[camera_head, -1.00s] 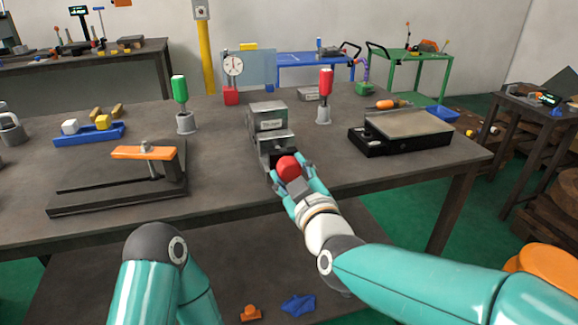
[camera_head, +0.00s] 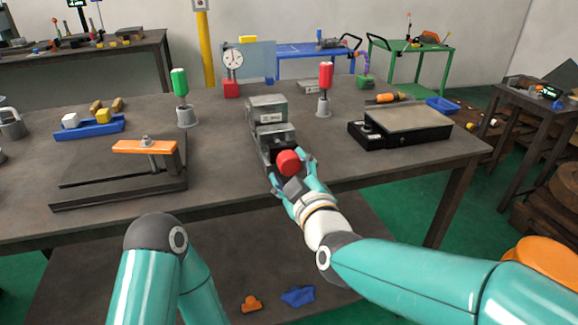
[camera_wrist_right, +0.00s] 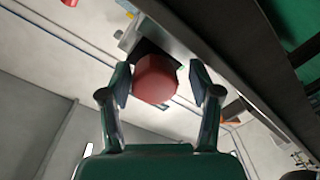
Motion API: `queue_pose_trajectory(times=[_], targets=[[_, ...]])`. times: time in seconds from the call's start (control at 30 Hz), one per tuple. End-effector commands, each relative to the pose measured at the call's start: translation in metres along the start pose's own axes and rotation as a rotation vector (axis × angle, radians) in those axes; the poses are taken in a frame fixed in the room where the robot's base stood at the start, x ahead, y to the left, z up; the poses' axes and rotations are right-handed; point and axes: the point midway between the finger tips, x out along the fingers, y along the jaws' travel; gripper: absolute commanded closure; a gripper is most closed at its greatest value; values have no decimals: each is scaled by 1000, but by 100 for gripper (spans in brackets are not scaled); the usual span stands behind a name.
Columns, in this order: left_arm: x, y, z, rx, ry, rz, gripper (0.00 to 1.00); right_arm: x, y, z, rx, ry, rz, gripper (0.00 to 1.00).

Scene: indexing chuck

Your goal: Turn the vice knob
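The vice (camera_head: 268,118) is a grey metal block on the table near its front edge. Its round red knob (camera_head: 288,162) faces me at the front end. My right gripper (camera_head: 292,172) is in front of the knob, fingers spread to either side. In the right wrist view the knob (camera_wrist_right: 155,79) sits between the two fingertips (camera_wrist_right: 158,85), with a clear gap on the right side and a thin one on the left. The fingers do not appear to clamp it. My left arm shows at the lower left, but its gripper is out of view.
An orange-handled clamp fixture (camera_head: 146,148) stands left on the table. A black box with a flat plate (camera_head: 408,119) is right of the vice. Green (camera_head: 180,84) and red (camera_head: 326,76) handled tools stand behind. Bare tabletop lies between the fixture and the vice.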

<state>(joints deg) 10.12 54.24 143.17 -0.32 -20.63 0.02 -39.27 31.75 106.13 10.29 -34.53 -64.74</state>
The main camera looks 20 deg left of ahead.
Motion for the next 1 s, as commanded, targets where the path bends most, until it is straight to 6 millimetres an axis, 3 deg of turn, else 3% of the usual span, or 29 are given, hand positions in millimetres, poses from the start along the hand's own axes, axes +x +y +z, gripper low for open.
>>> queue_pose_trajectory(times=[0.47, 0.67, 1.0], targets=[[-1, 0, 0, 0, 0, 0, 60, -7, 4, -4, 0, 7, 8, 28], [-1, 0, 0, 0, 0, 0, 60, -37, 4, -4, 0, 8, 8, 28], [-1, 0, 0, 0, 0, 0, 60, -102, 2, -2, 1, 6, 8, 28]])
